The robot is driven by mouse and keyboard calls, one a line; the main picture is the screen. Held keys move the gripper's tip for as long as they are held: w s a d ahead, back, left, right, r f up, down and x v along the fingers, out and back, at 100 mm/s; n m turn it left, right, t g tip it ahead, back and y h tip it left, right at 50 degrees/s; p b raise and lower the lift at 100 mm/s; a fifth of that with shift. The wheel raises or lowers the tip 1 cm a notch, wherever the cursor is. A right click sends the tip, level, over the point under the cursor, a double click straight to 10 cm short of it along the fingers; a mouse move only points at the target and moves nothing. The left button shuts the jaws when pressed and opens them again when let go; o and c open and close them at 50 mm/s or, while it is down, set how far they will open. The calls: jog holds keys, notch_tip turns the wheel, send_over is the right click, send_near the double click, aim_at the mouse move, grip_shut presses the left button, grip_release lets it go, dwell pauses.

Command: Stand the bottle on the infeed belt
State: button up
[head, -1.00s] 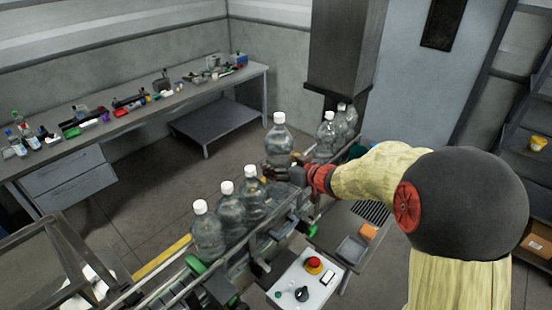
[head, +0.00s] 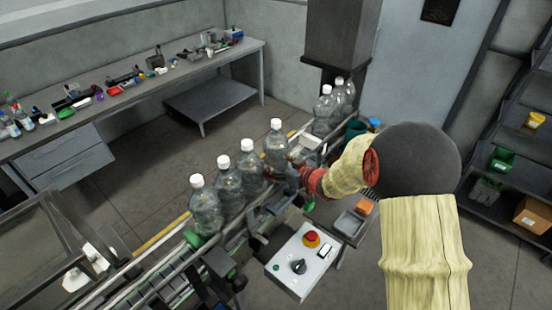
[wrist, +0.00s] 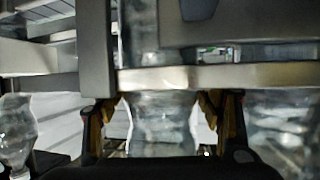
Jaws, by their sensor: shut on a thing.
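A clear bottle with a white cap (head: 276,140) is held upright by my gripper (head: 287,172) over the infeed belt, in line with the row of bottles. In the wrist view the bottle (wrist: 160,125) sits between the two fingers of my gripper (wrist: 163,118), which are shut on it. A metal rail crosses in front of it there. Its base is hidden in the head view, so I cannot tell whether it touches the belt. The infeed belt (head: 165,262) runs diagonally from lower left to upper right.
Three capped bottles (head: 228,180) stand just left of the held one. Several more bottles (head: 324,110) stand farther along, by the dark column (head: 345,45). A control box with a red button (head: 303,262) is in front. Guide rails flank the belt.

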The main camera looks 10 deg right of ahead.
jog(key=shift+w+r, duration=0.15)
jog(key=shift+r, duration=0.05)
jog(key=o, duration=1.6)
jog(key=shift+f, duration=0.35)
jog(key=o, duration=0.4)
jog(key=shift+s, duration=0.2)
jog(key=shift+o, duration=0.4)
jog(key=shift+r, duration=0.1)
